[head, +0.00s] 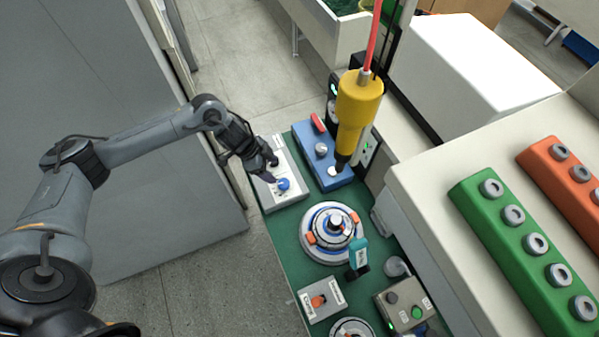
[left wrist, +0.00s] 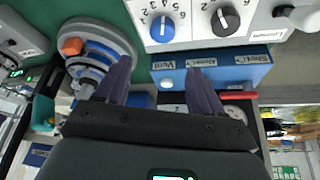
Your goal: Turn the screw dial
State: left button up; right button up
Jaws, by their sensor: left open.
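A white control panel (head: 263,170) carries a blue dial (head: 283,184) at its near end. In the left wrist view the blue dial (left wrist: 162,28) sits beside a black dial (left wrist: 225,20), both ringed by printed numbers. The small labels under the dials are too blurred to read, so I cannot tell which is the screw dial. My left gripper (head: 270,168) is over the panel, just beyond the blue dial. Its two dark fingers (left wrist: 160,67) are apart with nothing between them. In the head view the gripper hides the black dial. My right gripper is out of view.
A blue switch box (head: 338,176) stands right of the panel, under a hanging yellow screwdriver (head: 358,105). The round hub motor (head: 312,253) lies nearer on the green table (head: 287,238). Green (head: 510,240) and orange (head: 545,158) racks are at right.

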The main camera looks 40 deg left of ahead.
aim_at(283, 183)
pick_arm(q)
jog(key=x, duration=0.6)
jog(key=a+x, duration=0.1)
jog(key=x, duration=0.3)
jog(key=shift+s+d+f, duration=0.1)
jog(key=shift+s+f, duration=0.1)
jog(key=shift+f, duration=0.1)
jog(key=shift+c, duration=0.3)
jog(key=c, duration=1)
